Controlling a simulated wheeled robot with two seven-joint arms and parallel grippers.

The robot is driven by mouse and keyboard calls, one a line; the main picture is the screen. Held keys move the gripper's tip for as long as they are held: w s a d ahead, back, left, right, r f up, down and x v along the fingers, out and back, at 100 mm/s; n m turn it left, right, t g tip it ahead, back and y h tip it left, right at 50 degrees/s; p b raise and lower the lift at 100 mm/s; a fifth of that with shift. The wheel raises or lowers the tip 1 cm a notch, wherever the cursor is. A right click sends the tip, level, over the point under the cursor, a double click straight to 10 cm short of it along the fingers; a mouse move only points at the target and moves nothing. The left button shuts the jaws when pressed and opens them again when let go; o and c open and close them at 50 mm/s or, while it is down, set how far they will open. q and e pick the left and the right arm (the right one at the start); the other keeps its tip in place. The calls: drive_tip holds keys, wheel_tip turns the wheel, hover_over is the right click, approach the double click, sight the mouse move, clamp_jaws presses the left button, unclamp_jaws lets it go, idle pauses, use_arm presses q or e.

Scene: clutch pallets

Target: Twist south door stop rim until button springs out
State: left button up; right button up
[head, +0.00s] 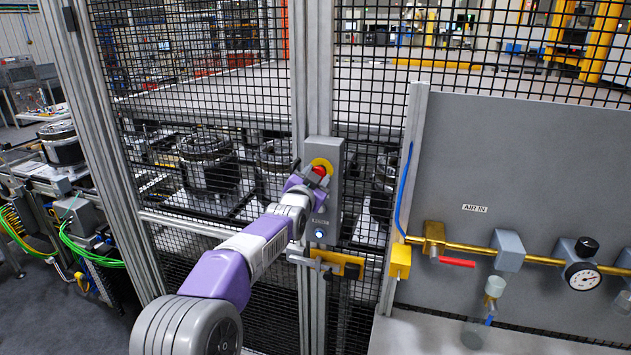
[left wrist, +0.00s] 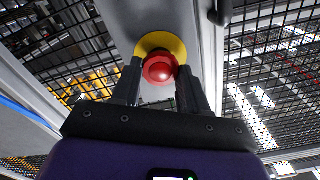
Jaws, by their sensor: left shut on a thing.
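The red stop button (head: 319,170) sits on a yellow disc (head: 323,163) on a grey control box (head: 333,190) fixed to the fence post. My left gripper (head: 308,170) reaches it from the lower left. In the left wrist view the red button (left wrist: 160,69) lies between the two dark fingers of my left gripper (left wrist: 158,76), with the yellow disc (left wrist: 155,41) behind it. The fingers are shut on the button's rim at both sides. Whether the button is pressed in or out I cannot tell. My right gripper is not in view.
A blue-lit button (head: 319,233) is lower on the box. A yellow latch (head: 340,264) is below it. Mesh fence stands on both sides. At right, a grey panel carries a brass air pipe (head: 478,248), a red-handled valve (head: 456,262) and a gauge (head: 582,279).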

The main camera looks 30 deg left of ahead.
use_arm(q)
drive_tip(key=shift+r+m, duration=0.1)
drive_tip(key=shift+m, duration=0.2)
drive_tip(key=o, duration=1.1)
drive_tip(key=shift+w, duration=0.1)
drive_tip(key=v, duration=0.7)
drive_tip(key=shift+s+d, duration=0.1)
drive_tip(key=shift+s, duration=0.25)
